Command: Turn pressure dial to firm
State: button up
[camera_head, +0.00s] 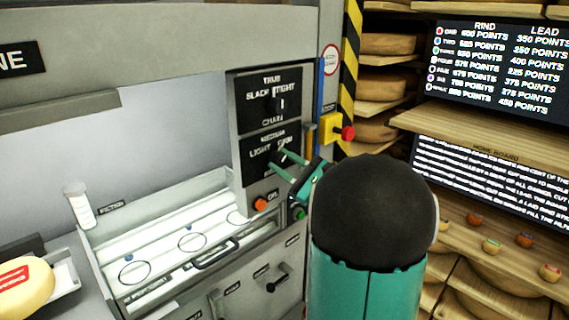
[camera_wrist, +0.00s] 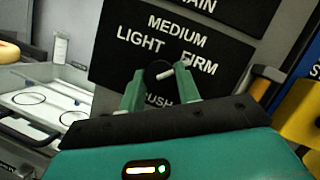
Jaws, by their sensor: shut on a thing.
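The pressure dial (camera_wrist: 153,76) is a dark round knob on a black panel (camera_wrist: 110,62), with MEDIUM above, LIGHT at left, FIRM at right and a partly hidden label below, ending in "USH". A short white mark shows on the knob; I cannot tell for sure which label it points to. My gripper (camera_wrist: 160,78) has its two green fingers on either side of the knob, shut on it. In the head view my gripper (camera_head: 280,158) reaches the lower black panel (camera_head: 254,142) from the right, and its fingers partly cover the dial there.
A second dial (camera_head: 273,103) sits on the panel above. An orange button (camera_head: 260,204) and a green button (camera_head: 298,212) are below. A yellow box with a red knob (camera_head: 347,133) is close on the right. A glass-topped tray (camera_head: 150,292) lies at lower left.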

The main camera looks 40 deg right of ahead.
jog(key=shift+d, duration=0.1)
jog(key=o, duration=1)
jog(key=shift+c, duration=0.2)
jog(key=v, duration=1.3)
jog(key=shift+s, duration=0.4)
jog(key=shift+d, duration=0.1)
